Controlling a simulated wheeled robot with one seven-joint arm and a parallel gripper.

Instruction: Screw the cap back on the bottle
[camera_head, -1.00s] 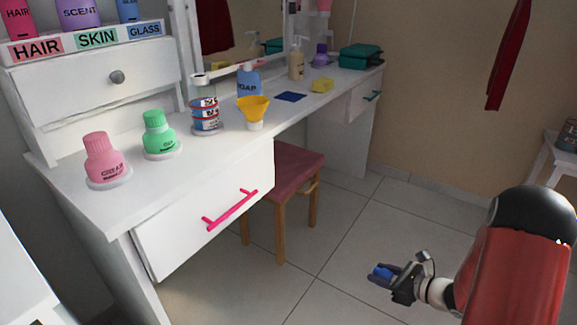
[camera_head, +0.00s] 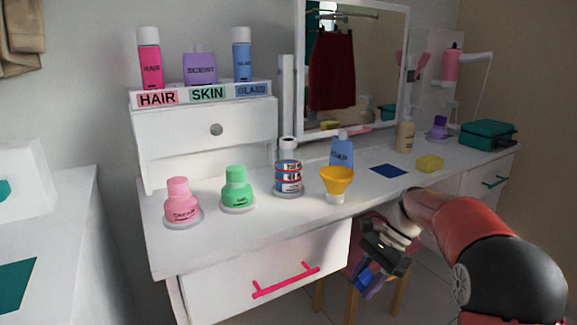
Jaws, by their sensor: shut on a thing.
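My gripper (camera_head: 369,280) is shut on a small blue cap (camera_head: 363,277). It hangs in front of the vanity table, below the tabletop edge and before the stool. The fingers hide part of the cap. A blue bottle labelled SOAP (camera_head: 342,153) stands upright on the tabletop, behind a yellow funnel (camera_head: 338,183). The funnel hides its lower part. Its narrow top is too small to tell whether a cap is on it. A pink bottle (camera_head: 180,202) and a green bottle (camera_head: 236,189) stand to the left, both with tops on.
The vanity table (camera_head: 215,272) also carries stacked tins (camera_head: 288,178), a blue cloth (camera_head: 388,171), a yellow sponge (camera_head: 429,163), a pump bottle (camera_head: 405,134) and a teal case (camera_head: 488,135). A mirror (camera_head: 350,65) stands behind. A stool (camera_head: 398,293) is under the table.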

